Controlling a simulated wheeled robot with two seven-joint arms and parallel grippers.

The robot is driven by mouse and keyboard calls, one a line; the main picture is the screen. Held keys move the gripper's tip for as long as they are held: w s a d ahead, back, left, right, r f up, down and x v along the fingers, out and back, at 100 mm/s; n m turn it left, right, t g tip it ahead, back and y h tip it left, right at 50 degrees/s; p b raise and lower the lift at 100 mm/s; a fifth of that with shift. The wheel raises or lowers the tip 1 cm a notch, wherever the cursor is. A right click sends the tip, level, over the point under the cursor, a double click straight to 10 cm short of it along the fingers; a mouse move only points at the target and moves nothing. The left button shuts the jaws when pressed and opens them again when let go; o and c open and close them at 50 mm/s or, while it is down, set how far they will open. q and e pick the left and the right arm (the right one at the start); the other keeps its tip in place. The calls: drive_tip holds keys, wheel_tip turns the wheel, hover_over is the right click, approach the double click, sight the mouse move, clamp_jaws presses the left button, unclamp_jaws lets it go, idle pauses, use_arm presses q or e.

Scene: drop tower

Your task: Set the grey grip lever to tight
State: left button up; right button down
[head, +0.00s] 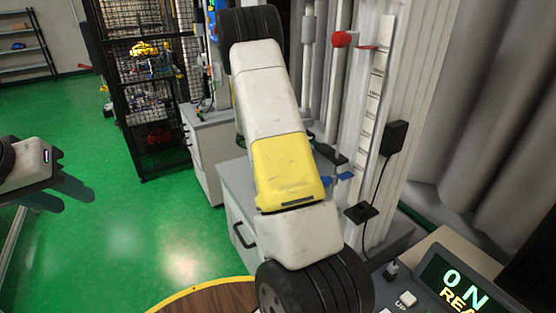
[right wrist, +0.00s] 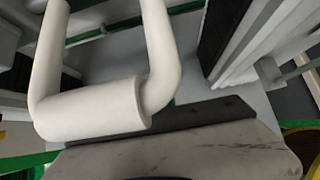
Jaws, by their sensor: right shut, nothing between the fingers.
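I cannot pick out the grey grip lever for certain in the head view; my right arm covers much of the tower's front. In the right wrist view a pale U-shaped bar with a thick sleeve (right wrist: 88,108) is close by on the left; I cannot tell if it is the grip lever. My right gripper (right wrist: 165,138) shows only as a dark edge and pale body at the bottom of that view, shut and empty, with no clear contact on the bar. In the head view my right gripper is hidden. My left gripper (head: 72,200) is open and empty over the floor.
The tower's pale upright (head: 415,95) carries a scale (head: 372,105), a red knob (head: 342,39) and a blue part (head: 343,177). A console with a lit display (head: 455,290) and an UP button (head: 405,299) stands bottom right. A wooden round top (head: 205,300) is in front. Green floor (head: 110,235) is free at left.

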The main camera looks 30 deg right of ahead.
drive_tip(key=v, duration=0.5)
drive_tip(key=shift+a+r, duration=0.1)
drive_tip(key=shift+a, duration=0.3)
drive_tip(key=s+a+r+m+t+y, duration=0.5)
drive_tip(key=s+a+r+m+y, duration=0.6)
drive_tip(key=s+a+r+m, duration=0.7)
drive_tip(key=s+a+r, duration=0.4)
drive_tip(key=s+a, duration=0.1)
drive_tip(key=s, duration=0.2)
drive_tip(key=shift+a+r+t, duration=0.2)
drive_tip(key=shift+r+t, duration=0.1)
drive_tip(key=shift+r, duration=0.05)
drive_tip(key=shift+s+d, duration=0.1)
